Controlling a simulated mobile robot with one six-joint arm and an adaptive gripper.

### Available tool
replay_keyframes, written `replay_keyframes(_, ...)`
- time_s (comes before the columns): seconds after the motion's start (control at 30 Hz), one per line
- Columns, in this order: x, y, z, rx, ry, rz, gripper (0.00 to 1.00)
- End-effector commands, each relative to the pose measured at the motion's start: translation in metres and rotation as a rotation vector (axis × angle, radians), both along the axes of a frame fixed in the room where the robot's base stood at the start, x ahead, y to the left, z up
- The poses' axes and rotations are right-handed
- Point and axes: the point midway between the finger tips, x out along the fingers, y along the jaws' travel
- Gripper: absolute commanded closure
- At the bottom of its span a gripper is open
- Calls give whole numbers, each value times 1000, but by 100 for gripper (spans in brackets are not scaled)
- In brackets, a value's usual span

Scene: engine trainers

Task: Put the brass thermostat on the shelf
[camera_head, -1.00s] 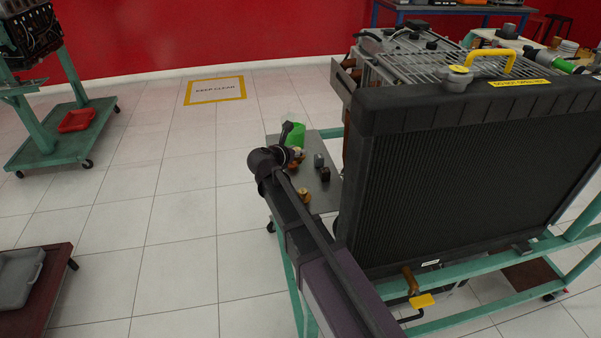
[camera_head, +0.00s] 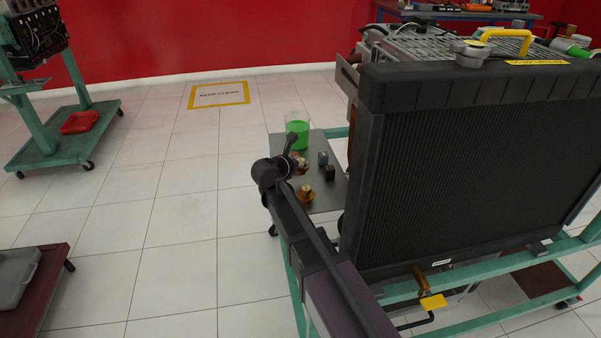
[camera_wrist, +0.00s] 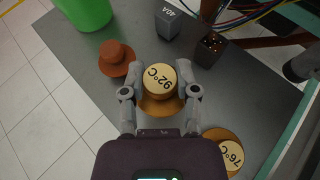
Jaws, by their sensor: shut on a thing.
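My gripper (camera_wrist: 160,92) is shut on a thermostat with a pale top marked 92°C (camera_wrist: 160,80) and a brass-coloured flange, above or on the grey metal shelf (camera_wrist: 85,62). I cannot tell whether it touches the shelf. A second brass-coloured thermostat, marked 76°C (camera_wrist: 230,153), lies at the lower right of the wrist view, partly cut off. A redder, copper-coloured thermostat (camera_wrist: 116,58) stands left of my gripper. In the head view my gripper (camera_head: 299,165) is over the shelf (camera_head: 330,197), and its wrist partly hides what it holds.
A green-filled beaker (camera_head: 298,130) stands at the shelf's far left corner. A grey block marked 40A (camera_wrist: 168,22) and a dark block with holes (camera_wrist: 209,48) stand beyond my gripper. A large black radiator (camera_head: 455,165) rises right of the shelf. Open floor lies to the left.

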Motion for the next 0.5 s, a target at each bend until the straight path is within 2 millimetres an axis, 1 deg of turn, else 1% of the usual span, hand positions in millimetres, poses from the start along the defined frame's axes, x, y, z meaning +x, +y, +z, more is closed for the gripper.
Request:
replay_keyframes(0.17, 0, 1, -1, 0, 0, 1, 100)
replay_keyframes(0.27, 0, 1, -6, 0, 0, 1, 100)
replay_keyframes(0.5, 0, 1, -25, 0, 0, 1, 100)
